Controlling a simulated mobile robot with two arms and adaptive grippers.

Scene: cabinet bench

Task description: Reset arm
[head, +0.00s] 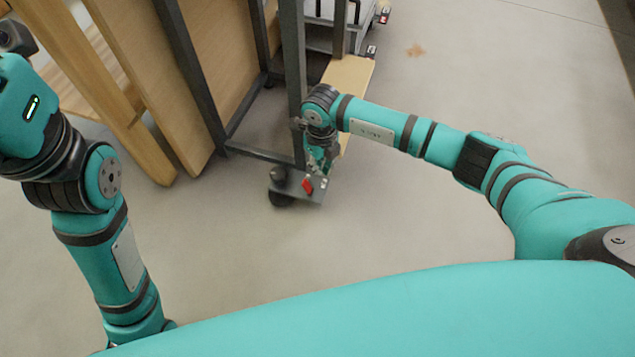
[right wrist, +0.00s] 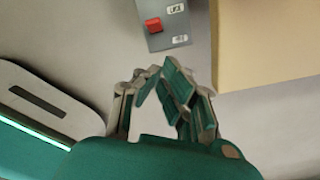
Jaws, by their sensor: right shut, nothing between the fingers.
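My right arm (head: 440,145) reaches in from the right, bends, and points down at its far end. My right gripper (head: 320,160) hangs beside a dark metal post, above a grey plate with a red switch. In the right wrist view the gripper (right wrist: 160,75) is shut and empty, its fingers converging below the red switch (right wrist: 154,25). My left arm (head: 110,240) rises along the left edge and bends toward the top left. Its gripper is not visible.
A dark metal frame (head: 292,80) with wooden panels (head: 215,50) stands ahead of my right gripper. The plate with the red switch (head: 307,185) is at its foot. A light board (head: 350,75) lies behind my right wrist. The grey floor (head: 400,225) is clear in front.

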